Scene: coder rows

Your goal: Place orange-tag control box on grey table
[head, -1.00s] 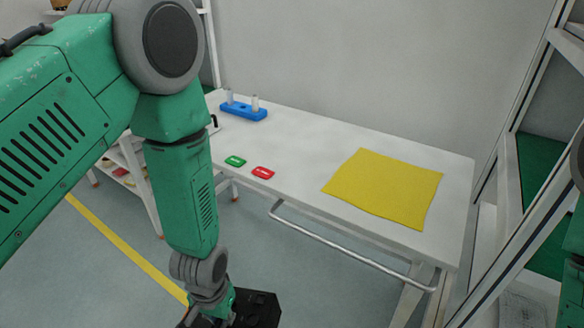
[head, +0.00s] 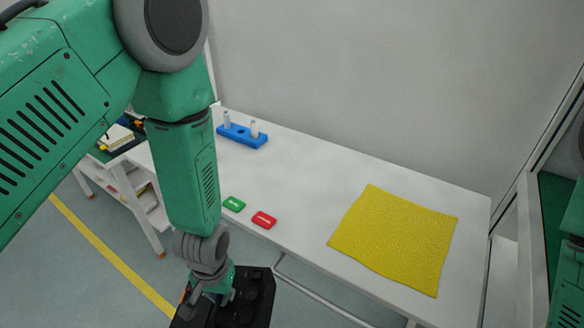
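My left gripper (head: 212,290) hangs at the lower middle of the head view, at the end of the green arm. It is closed at the edge of a black box (head: 255,300) with round knobs on its face, held in front of the table. A small orange spot shows beside the fingers; I cannot read it as a tag. The box's lower part is cut off by the frame. The table (head: 310,165) has a pale grey-white top and stands ahead against the wall. My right gripper is not in view; only part of the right arm shows at the right edge.
On the table lie a yellow cloth (head: 395,240), a green tag (head: 234,204), a red tag (head: 264,220) and a blue holder (head: 242,136) with white pegs. The middle of the top is bare. A metal rail runs along the front. A shelf frame stands at right.

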